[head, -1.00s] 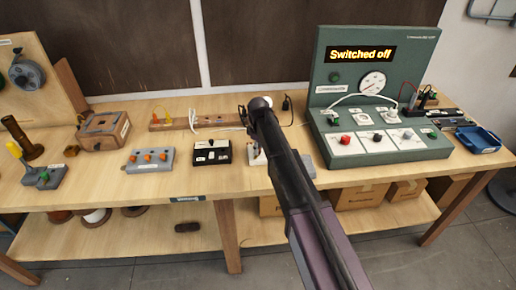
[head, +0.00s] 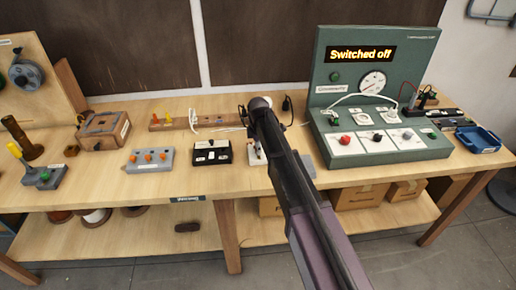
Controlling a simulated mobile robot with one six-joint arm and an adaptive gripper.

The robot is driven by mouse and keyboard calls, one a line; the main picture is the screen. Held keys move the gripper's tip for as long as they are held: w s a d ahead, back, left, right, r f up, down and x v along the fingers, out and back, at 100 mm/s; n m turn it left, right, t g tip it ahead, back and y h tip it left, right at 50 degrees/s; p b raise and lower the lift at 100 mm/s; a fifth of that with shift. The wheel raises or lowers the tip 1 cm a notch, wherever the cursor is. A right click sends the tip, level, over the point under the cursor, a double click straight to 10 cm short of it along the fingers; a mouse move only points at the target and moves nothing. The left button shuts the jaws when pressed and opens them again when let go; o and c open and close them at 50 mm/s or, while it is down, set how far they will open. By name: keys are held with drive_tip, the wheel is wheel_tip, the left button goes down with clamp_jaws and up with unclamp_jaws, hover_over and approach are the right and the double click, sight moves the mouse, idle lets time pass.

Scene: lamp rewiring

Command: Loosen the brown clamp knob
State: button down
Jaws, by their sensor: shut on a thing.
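A small pale fixture (head: 255,157) stands on the bench behind my arm, right of the black switch block. My arm reaches over the bench from the lower right, and my gripper (head: 258,146) points down at this fixture. The gripper looks shut on a small part there, which I take to be the brown clamp knob. My arm hides most of the knob and the fingertips, so its turn cannot be seen.
To the left are a black switch block (head: 211,152), a grey block with orange knobs (head: 150,160) and a wooden box (head: 103,131). A green test console (head: 370,95) reading "Switched off" stands right, with a blue tray (head: 478,139) beyond. The front bench strip is clear.

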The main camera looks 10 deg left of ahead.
drive_tip(key=shift+s, duration=0.15)
drive_tip(key=c, duration=0.7)
unclamp_jaws()
drive_tip(key=shift+m, duration=0.5)
